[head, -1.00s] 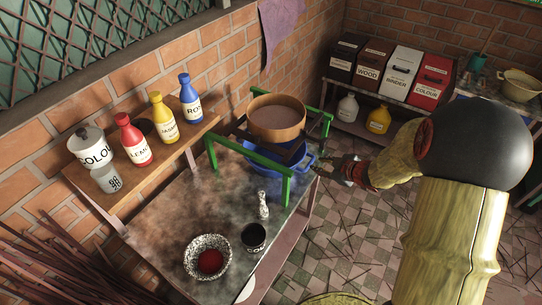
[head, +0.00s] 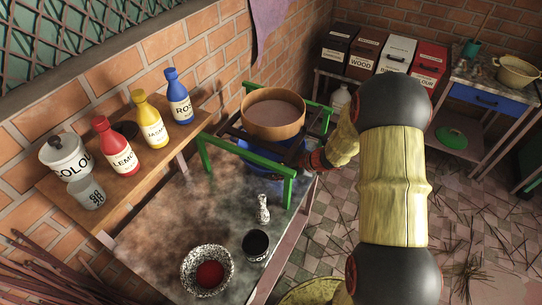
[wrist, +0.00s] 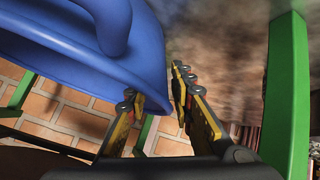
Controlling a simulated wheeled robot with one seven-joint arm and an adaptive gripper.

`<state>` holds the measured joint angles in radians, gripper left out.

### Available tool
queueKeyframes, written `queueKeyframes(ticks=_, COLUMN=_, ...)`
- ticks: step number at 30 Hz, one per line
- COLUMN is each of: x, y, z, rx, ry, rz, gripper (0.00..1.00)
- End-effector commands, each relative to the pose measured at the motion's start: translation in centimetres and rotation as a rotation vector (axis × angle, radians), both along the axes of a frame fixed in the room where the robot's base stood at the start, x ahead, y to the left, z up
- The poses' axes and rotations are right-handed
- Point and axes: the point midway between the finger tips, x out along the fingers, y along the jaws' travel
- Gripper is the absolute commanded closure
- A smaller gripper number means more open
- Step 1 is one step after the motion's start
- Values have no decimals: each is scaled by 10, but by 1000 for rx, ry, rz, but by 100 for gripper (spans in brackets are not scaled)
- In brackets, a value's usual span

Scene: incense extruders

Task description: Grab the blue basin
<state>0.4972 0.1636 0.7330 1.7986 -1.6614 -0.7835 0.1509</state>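The blue basin (head: 262,149) sits under the round wooden sieve (head: 274,122), inside the green stand (head: 245,164) on the worktable. The stand and sieve hide much of it in the head view. In the wrist view the basin's rim and a handle (wrist: 112,28) fill the upper left. My gripper (wrist: 156,92) is open there, with its fingers apart and the basin's rim reaching down by the gap. I cannot tell whether a finger touches the rim. In the head view my gripper is at the stand's right side, its fingertips hidden.
A green leg (wrist: 288,95) stands close right of my gripper. A speckled bowl (head: 207,270), a dark cup (head: 255,243) and a small pale bottle (head: 263,210) are on the worktable. Coloured bottles line the wooden shelf. Lidded boxes stand behind.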

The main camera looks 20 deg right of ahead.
Motion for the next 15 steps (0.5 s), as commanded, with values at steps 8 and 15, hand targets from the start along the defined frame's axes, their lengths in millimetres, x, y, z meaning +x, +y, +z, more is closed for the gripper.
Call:
queueKeyframes(ticks=8, x=19, y=16, z=-26, rx=1, ry=1, rz=0, gripper=77)
queueKeyframes(ticks=15, x=20, y=16, z=-24, rx=1, ry=0, rz=-1, gripper=79)
